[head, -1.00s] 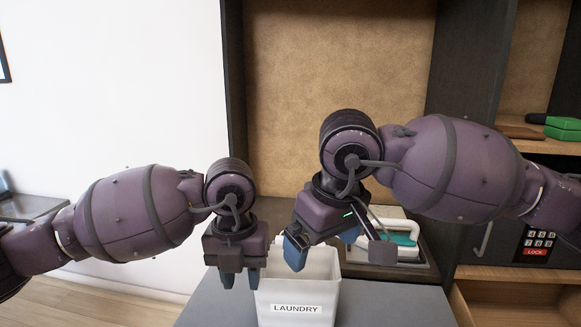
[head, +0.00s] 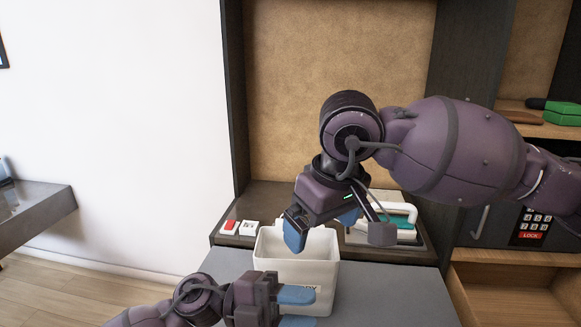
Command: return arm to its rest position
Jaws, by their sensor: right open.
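My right gripper (head: 338,236) is open and empty, its fingers pointing down over the white laundry bin (head: 325,270). My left gripper (head: 298,308) is low at the bottom of the head view, in front of the bin. Its two blue fingers point right with a gap between them, and nothing shows in the gap.
Behind the bin, a tray holds a white device with a teal part (head: 402,228) and small red and white blocks (head: 240,228). A safe with a keypad (head: 533,225) stands right, above an open drawer (head: 515,295). A grey table (head: 35,205) is at far left.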

